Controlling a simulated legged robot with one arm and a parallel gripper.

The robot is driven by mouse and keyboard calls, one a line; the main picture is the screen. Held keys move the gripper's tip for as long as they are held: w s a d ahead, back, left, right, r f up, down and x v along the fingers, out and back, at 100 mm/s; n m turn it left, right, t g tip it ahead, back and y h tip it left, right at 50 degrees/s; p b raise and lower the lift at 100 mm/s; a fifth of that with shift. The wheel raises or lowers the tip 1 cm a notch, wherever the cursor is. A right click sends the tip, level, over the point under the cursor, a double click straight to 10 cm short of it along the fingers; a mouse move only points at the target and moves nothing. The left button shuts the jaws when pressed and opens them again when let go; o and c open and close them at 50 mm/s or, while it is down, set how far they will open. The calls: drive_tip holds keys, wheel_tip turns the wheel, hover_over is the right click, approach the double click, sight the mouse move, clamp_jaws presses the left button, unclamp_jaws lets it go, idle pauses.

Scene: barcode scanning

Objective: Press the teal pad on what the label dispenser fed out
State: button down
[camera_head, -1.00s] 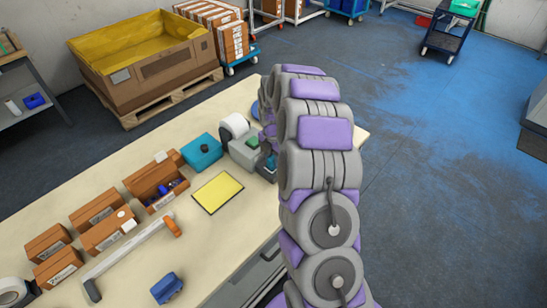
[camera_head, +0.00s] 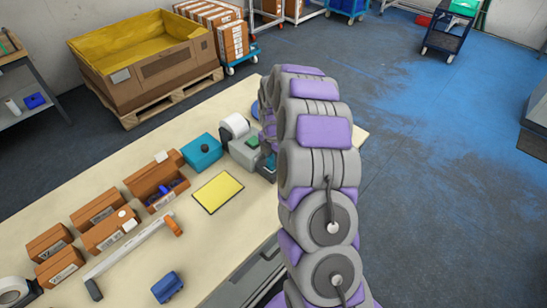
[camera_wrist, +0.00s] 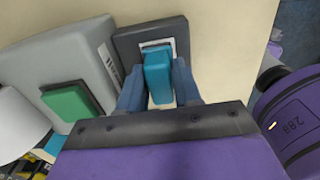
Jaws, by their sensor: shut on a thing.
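My gripper (camera_wrist: 158,92) is shut on the teal pad (camera_wrist: 157,70), with a blue finger on each side of it. The pad's far end is over a white label (camera_wrist: 173,43) on a dark plate (camera_wrist: 126,43) beside the grey label dispenser (camera_wrist: 75,62). The pad covers most of the label; I cannot tell whether the two touch. The dispenser has a green button (camera_wrist: 72,105) on top. In the head view the dispenser (camera_head: 243,153) stands near the table's right end, and my arm hides most of the gripper.
A white roll (camera_head: 235,124) stands behind the dispenser. A teal box with a dark knob (camera_head: 201,158), a yellow sheet (camera_head: 217,193), several brown cartons (camera_head: 100,207) and a handled bar (camera_head: 128,247) lie to the left. The table's front edge is close to my arm.

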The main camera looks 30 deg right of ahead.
drive_tip(key=shift+f, duration=0.1)
drive_tip(key=shift+r+p, duration=1.55)
drive_tip(key=shift+r, duration=2)
